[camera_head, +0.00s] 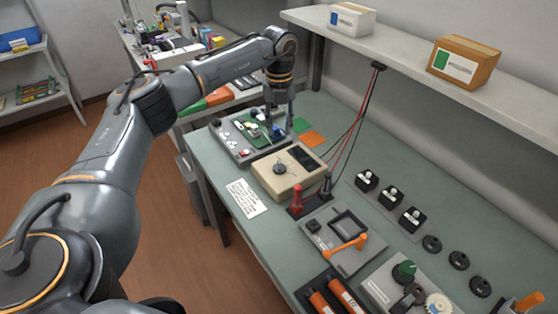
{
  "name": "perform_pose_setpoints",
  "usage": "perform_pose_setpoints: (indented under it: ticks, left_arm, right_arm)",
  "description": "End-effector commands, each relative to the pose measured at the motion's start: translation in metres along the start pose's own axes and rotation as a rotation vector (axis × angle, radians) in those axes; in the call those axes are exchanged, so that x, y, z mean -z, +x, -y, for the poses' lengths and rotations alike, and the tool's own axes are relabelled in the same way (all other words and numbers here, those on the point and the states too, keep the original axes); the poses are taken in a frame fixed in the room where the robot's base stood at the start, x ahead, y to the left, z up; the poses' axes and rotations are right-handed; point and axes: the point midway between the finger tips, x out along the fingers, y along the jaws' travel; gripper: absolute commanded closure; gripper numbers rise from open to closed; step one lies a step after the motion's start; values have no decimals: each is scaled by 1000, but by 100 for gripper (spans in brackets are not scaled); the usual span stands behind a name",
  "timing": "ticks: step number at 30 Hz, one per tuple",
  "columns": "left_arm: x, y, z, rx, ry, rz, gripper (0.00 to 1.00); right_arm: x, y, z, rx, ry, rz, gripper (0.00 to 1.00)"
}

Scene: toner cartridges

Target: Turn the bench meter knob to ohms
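The bench meter (262,180) is a beige box on the green-grey bench, with a dark display on its top face. Its round dark knob (281,168) sits on the top face toward the left; its pointer setting is too small to read. My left gripper (279,128) points down, beyond the meter in the picture, over the grey fixture (233,140) with a green circuit board. Its two fingers stand apart, and it appears apart from the knob. Whether the fingertips touch the board parts is unclear. My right gripper is not in view.
A red and a black post (297,198) stand close to the meter's near side. Red and black leads (357,125) hang behind it. A white label card (246,198) lies at the bench edge. A crank fixture (345,245) and black switches (390,199) stand nearer. A shelf (420,65) overhangs the back.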

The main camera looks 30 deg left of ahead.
Motion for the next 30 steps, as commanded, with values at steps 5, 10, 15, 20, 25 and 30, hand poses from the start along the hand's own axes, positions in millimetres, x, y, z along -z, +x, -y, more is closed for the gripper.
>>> perform_pose_setpoints:
  ticks: [5,10,15,20,25,30]
  left_arm:
    - [0,20,-3,-13,-3,-3,68]
    - [1,55,-2,-10,-2,-4,68]
    - [1,91,-2,-8,-2,-4,68]
    - [1,117,-2,-6,-1,-2,68]
    - [0,132,-2,-5,-1,-1,68]
    - [0,135,-2,-5,0,0,68]
  right_arm:
    - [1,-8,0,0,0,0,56]
    - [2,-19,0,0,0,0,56]
    - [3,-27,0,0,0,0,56]
    - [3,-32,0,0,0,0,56]
    - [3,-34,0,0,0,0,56]
    - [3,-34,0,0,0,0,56]
